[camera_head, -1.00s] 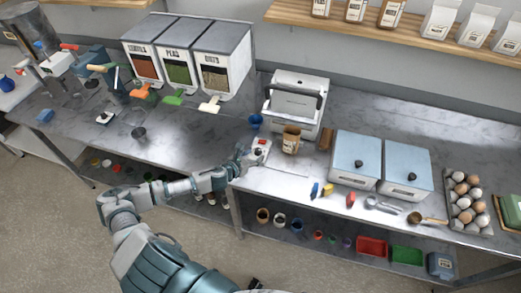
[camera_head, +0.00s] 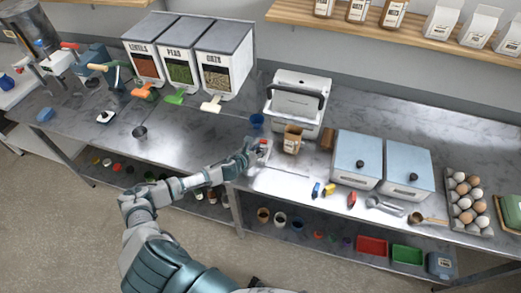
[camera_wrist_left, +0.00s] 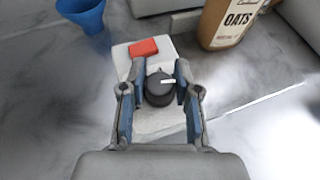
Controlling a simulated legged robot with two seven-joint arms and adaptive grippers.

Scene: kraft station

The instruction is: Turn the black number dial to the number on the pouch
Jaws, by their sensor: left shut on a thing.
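The black number dial (camera_wrist_left: 160,90) sits on a small white device (camera_wrist_left: 124,58) with a red block or button (camera_wrist_left: 143,47) on it. A white pointer mark shows on the dial, pointing right in the left wrist view. My left gripper (camera_wrist_left: 160,82) is shut around the dial, one finger on each side. In the head view my left gripper (camera_head: 250,152) covers much of the device. The brown pouch (camera_wrist_left: 228,22) stands just beyond to the right and reads "OATS"; smaller print below is too small to read. It also shows in the head view (camera_head: 292,139). My right gripper is not in view.
A blue cup (camera_wrist_left: 82,14) stands behind left of the device. A white machine with a dark handle (camera_head: 298,102) is behind the pouch. Two blue-grey lidded boxes (camera_head: 357,155) and an egg tray (camera_head: 468,203) are to the right. Grain bins (camera_head: 224,62) stand at the back left.

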